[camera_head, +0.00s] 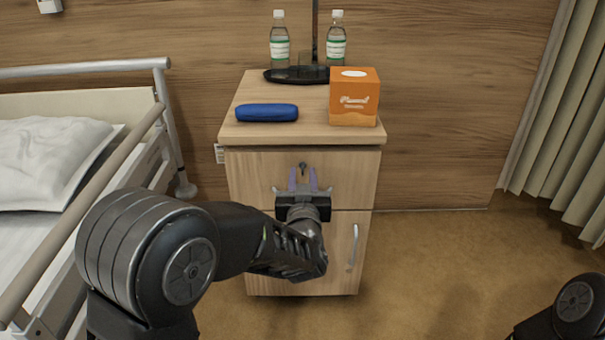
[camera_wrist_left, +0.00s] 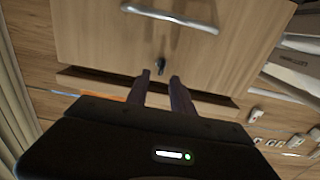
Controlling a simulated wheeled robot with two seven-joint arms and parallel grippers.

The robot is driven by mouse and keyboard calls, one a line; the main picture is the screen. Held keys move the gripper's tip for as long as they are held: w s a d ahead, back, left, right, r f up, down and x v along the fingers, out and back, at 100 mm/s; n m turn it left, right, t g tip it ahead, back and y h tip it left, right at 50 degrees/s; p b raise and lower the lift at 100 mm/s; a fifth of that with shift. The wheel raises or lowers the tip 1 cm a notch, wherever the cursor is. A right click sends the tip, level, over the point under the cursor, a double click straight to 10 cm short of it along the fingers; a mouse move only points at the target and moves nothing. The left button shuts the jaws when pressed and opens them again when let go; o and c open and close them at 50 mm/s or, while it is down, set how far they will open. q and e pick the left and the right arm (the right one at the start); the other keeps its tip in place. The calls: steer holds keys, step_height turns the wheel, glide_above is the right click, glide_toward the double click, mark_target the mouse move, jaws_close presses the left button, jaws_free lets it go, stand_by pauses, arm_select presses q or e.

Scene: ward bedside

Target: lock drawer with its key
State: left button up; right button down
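The wooden drawer (camera_head: 255,175) is the upper front of the bedside cabinet and looks shut or nearly so. A small dark key (camera_head: 303,167) appears to sit in the lock near the drawer's top edge; it also shows in the left wrist view (camera_wrist_left: 161,66). My left gripper (camera_head: 303,182) is in front of the drawer, just below the key. Its two fingers are apart with nothing between them, pointing at the key in the left wrist view (camera_wrist_left: 160,78). The drawer's metal handle (camera_wrist_left: 170,16) is mostly hidden behind my gripper in the head view. My right gripper is out of view.
The cabinet top (camera_head: 315,133) holds a blue case (camera_head: 267,113), an orange tissue box (camera_head: 354,98), two bottles and a dark stand. The lower door has a vertical handle (camera_head: 353,247). A railed bed (camera_head: 60,160) stands left; floor at right is clear.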

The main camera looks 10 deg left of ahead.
arm_select(q)
steer(key=shift+b+x, duration=0.35)
steer(key=shift+x, duration=1.25)
steer(key=shift+c, duration=0.3)
jaws_close()
